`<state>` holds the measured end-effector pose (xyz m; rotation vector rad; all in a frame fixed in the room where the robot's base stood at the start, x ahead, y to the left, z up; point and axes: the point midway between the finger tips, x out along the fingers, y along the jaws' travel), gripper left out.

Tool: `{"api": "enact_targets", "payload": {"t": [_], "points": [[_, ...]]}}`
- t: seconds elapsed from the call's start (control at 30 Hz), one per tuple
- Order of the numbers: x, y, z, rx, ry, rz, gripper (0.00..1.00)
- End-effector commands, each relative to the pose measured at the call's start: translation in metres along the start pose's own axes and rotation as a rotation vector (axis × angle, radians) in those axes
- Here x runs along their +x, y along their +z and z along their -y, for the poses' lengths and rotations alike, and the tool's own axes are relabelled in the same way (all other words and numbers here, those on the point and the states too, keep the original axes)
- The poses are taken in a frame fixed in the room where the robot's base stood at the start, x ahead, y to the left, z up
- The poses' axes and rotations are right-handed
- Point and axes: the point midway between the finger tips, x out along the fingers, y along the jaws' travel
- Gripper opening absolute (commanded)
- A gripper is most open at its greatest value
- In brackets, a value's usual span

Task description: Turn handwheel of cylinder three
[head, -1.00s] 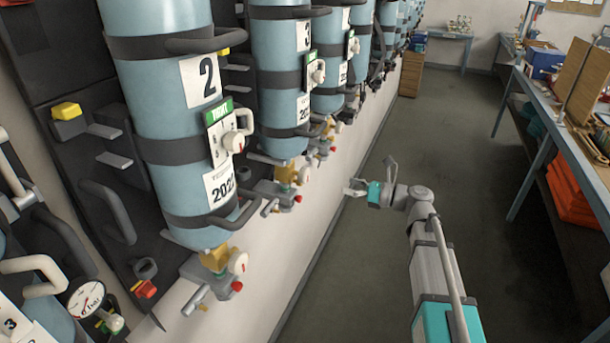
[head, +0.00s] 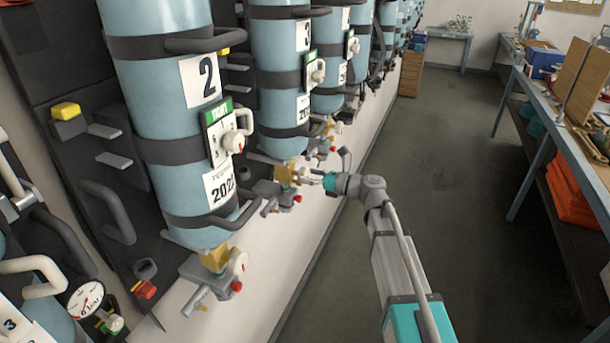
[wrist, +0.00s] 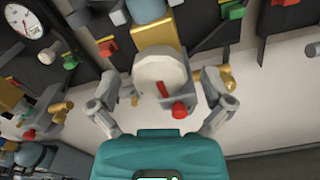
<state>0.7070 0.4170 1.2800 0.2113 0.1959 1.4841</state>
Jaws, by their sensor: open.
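Cylinder three (head: 275,95) is the blue-grey cylinder labelled "3", behind cylinder two in the head view. Its brass valve (head: 285,172) sits at its lower end. In the head view my gripper (head: 314,178) is at the right side of this valve and partly hides the handwheel. In the wrist view the white round handwheel (wrist: 158,70) with a red mark faces me, below the brass block (wrist: 157,33). My gripper (wrist: 160,88) is open, with one finger to each side of the handwheel. I cannot tell whether either finger touches it.
Cylinder two (head: 165,120) stands nearer, with its own valve (head: 215,260) below. A pressure gauge (head: 87,298) is at lower left. More cylinders line the wall beyond. A workbench (head: 520,90) runs along the right. The floor (head: 430,180) between is clear.

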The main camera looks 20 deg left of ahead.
Motion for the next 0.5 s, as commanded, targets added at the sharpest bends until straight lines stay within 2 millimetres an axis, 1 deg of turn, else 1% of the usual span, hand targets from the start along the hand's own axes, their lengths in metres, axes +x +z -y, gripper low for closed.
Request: {"api": "enact_targets", "payload": {"t": [0.13, 0.47, 0.5], "points": [[0.0080, -0.0001, -0.0003, 0.000, 0.002, 0.000, 1.00], [0.0092, -0.0001, -0.0004, 0.000, 0.001, 0.000, 1.00], [0.0092, -0.0001, -0.0004, 0.000, 0.001, 0.000, 0.94]]}}
